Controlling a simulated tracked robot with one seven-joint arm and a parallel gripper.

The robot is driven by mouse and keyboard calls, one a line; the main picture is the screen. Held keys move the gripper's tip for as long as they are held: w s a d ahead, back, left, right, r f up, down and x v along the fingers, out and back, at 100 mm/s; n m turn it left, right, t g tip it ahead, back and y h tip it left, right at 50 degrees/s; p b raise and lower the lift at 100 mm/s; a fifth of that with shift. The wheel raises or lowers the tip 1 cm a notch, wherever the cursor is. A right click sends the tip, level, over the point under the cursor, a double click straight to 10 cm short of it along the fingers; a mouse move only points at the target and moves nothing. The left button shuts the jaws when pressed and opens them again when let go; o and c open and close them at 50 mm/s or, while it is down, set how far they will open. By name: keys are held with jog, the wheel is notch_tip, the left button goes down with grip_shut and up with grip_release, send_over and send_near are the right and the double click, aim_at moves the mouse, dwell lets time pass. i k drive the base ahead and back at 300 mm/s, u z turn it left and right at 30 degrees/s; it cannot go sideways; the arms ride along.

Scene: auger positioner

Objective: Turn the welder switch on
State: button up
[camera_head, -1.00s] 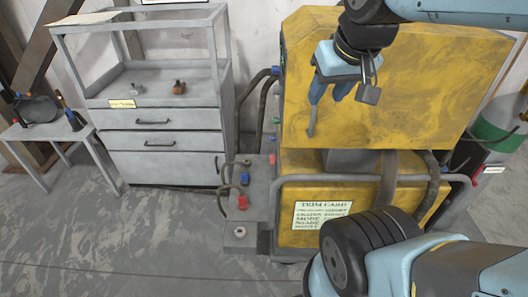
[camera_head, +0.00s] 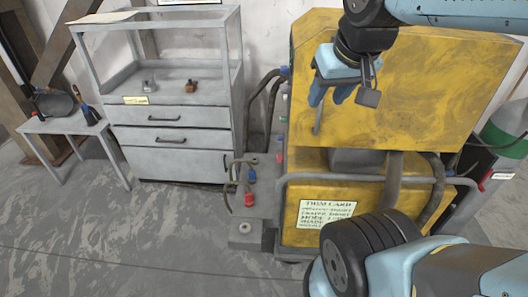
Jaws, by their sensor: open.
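The welder appears to be the large yellow machine (camera_head: 435,105), with worn paint and a trim card (camera_head: 322,212) on its lower front. I cannot make out a switch on it for certain. Small coloured parts (camera_head: 279,157), blue, green and red, show edge-on along its left side, too small to tell apart. My gripper (camera_head: 330,96) hangs in front of the upper yellow panel, near its left part, fingers pointing down. It is open and empty, with a gap between the blue fingers. A narrow grey strip (camera_head: 317,122) shows on the panel below the left finger; I cannot tell what it is.
A grey rail (camera_head: 330,178) runs across the welder's front. A low grey block with red connectors (camera_head: 249,199) and cables stands at its left. A grey drawer cabinet (camera_head: 165,118) and a small side table (camera_head: 62,123) stand further left. The floor at front left is clear.

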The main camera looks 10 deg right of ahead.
aim_at(279, 157)
jog(key=u, duration=0.55)
jog(key=k, duration=0.7)
jog(key=u, duration=0.9)
jog(key=k, duration=0.6)
jog(key=u, duration=0.45)
jog(key=i, duration=0.8)
jog(key=z, duration=0.75)
jog(key=i, duration=1.35)
jog(key=z, duration=0.6)
jog(key=i, duration=0.5)
jog(key=z, duration=0.2)
